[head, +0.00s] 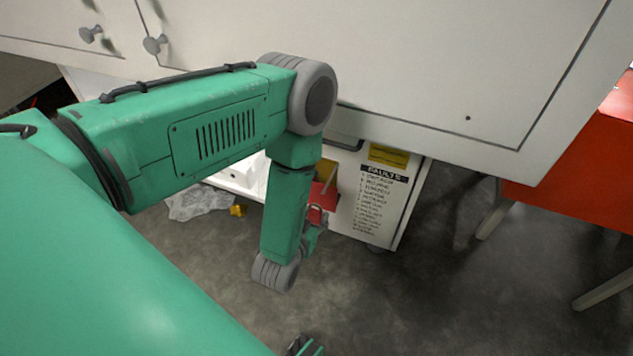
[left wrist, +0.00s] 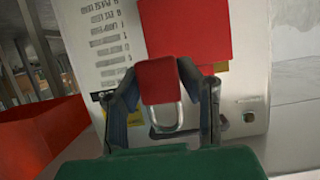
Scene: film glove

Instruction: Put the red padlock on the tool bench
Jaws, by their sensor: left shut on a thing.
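The red padlock (left wrist: 160,82) sits between the two fingers of my left gripper (left wrist: 165,95) in the left wrist view. Its metal shackle points toward my wrist. The left gripper is shut on it. In the head view the left gripper (head: 316,228) hangs low beside a white cabinet, and the padlock (head: 315,214) shows only as a small red patch there, partly hidden by my green arm. A red bench-like piece (head: 570,150) with pale legs stands at the right edge of the head view; I cannot tell if it is the tool bench.
A white cabinet with a "FAULTS" label (head: 383,190) stands behind the gripper. A large white panel (head: 430,60) hangs above it. A crumpled clear sheet (head: 200,203) and a small yellow item (head: 238,210) lie on the floor. The grey floor (head: 430,290) at lower right is clear.

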